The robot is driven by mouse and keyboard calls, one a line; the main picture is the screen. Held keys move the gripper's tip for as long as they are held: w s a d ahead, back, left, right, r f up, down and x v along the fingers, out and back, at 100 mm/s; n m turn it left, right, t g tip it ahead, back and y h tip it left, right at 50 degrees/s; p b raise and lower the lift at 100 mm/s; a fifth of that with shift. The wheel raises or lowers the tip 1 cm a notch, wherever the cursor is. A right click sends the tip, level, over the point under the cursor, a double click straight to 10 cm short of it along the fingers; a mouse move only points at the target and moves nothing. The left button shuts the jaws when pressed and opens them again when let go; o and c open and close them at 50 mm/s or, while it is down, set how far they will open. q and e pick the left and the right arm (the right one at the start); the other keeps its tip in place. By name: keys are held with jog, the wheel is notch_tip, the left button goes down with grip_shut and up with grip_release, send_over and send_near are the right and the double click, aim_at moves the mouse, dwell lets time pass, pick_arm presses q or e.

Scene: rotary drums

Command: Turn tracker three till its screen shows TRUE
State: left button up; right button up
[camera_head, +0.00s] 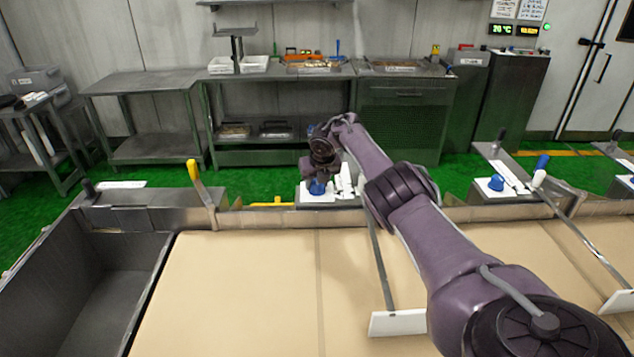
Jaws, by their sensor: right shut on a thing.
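My right arm reaches across the conveyor from the lower right. Its gripper (319,175) is shut on the blue knob (317,188) of the middle tracker (345,201), at the conveyor's far edge. The arm and gripper hide much of this tracker, and I cannot read a screen or its number. A second tracker (508,188) with a blue knob stands to the right, apart from the gripper. Part of a third tracker (627,182) shows at the right edge. My left gripper is not in view.
A tan conveyor (245,290) fills the foreground, with a metal bin (115,290) at left. Thin rods with white paddles (397,322) reach over it. A yellow-handled lever (195,175) stands upright at left. Steel tables (140,85) stand behind, on green floor.

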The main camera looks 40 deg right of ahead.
jog(key=m+h, duration=0.1)
jog(key=m, duration=0.2)
jog(key=shift+g+b, duration=0.3)
jog(key=shift+b, duration=0.1)
jog(key=m+b, duration=0.1)
jog(key=m, duration=0.2)
jog(key=shift+f+g+h+b, duration=0.15)
jog(key=shift+g+h+b, duration=0.2)
jog(key=shift+g+h, duration=0.05)
jog(key=m+b, duration=0.2)
jog(key=m+g+b, duration=0.1)
jog(key=m+b, duration=0.1)
jog(key=b, duration=0.1)
jog(key=shift+f+g+h+b, duration=0.1)
jog(key=shift+g+h+b, duration=0.2)
jog(key=shift+r+m+g+b, duration=0.2)
jog(key=shift+m+g+b, duration=0.1)
jog(key=shift+m+b, duration=0.55)
jog(key=shift+r, duration=0.1)
jog(key=o, duration=1)
jog(key=shift+c, duration=0.2)
